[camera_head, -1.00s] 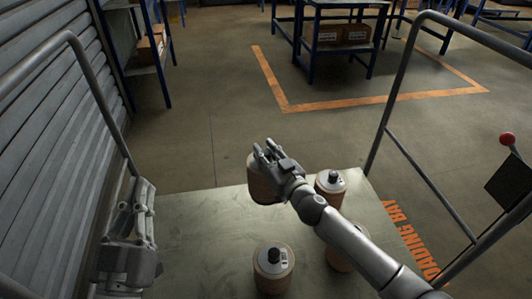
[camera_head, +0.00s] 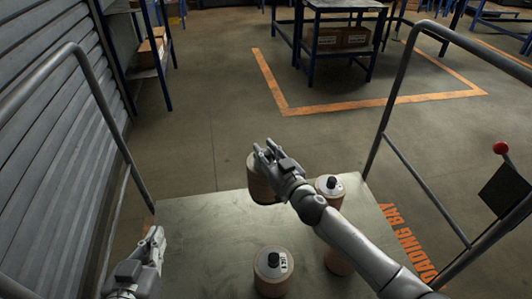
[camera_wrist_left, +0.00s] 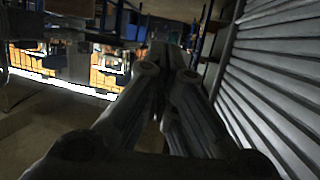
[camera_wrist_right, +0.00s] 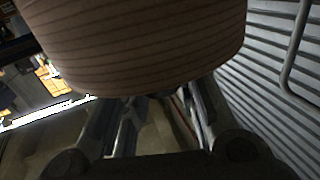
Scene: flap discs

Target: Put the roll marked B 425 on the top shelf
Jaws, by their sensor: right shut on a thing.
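My right gripper (camera_head: 264,160) is shut on a brown roll (camera_head: 258,181), near the far edge of the platform. In the right wrist view the roll's ribbed brown side (camera_wrist_right: 140,45) fills the top, between the fingers. No marking shows on it. Another roll (camera_head: 329,187), with a white top and black cap, stands behind my right forearm. A near roll (camera_head: 273,270) stands upright with a white label too small to read. A further roll (camera_head: 338,262) is mostly hidden by my right arm. My left gripper (camera_head: 155,240) is empty at the left, its fingers close together. The B 425 mark is not readable.
The rolls stand on a pale platform (camera_head: 205,228) with grey rails (camera_head: 385,120) at both sides. A ribbed shutter (camera_head: 55,150) stands on the left. Blue-framed shelving with boxes (camera_head: 150,52) and a table (camera_head: 340,15) stand beyond. The floor between is clear.

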